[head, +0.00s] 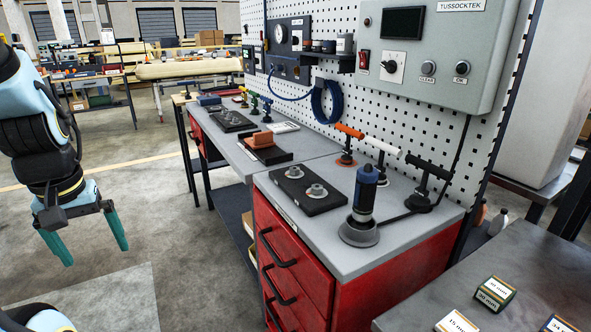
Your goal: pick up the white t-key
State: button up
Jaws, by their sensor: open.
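The white t-key (383,149) stands upright on the grey top of the red drawer cabinet, near the pegboard. Its white crossbar is at the top, and a stem runs down to a low base. It stands between an orange t-key (349,131) on its left and a black t-key (430,167) on its right. A blue-handled tool with a grey round foot (364,190) stands in front of it and partly hides its lower end. My gripper (95,256) hangs at the left over the floor, pointing down. Its teal fingers are apart and empty, well away from the white t-key.
A black plate with two round fittings (308,191) lies on the cabinet top (345,255). A grey control box (432,50) hangs above on the pegboard. A dark table with small boxes (497,288) stands at the front right. The floor between my gripper and the cabinet is clear.

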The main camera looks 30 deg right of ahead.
aim_at(383, 148)
jog(key=i+j, duration=0.2)
jog(key=i, duration=0.25)
jog(key=i+j+z, duration=0.8)
jog(key=i+l+z, duration=0.15)
jog(key=z, duration=0.3)
jog(key=i+z, duration=0.45)
jog(key=k, duration=0.1)
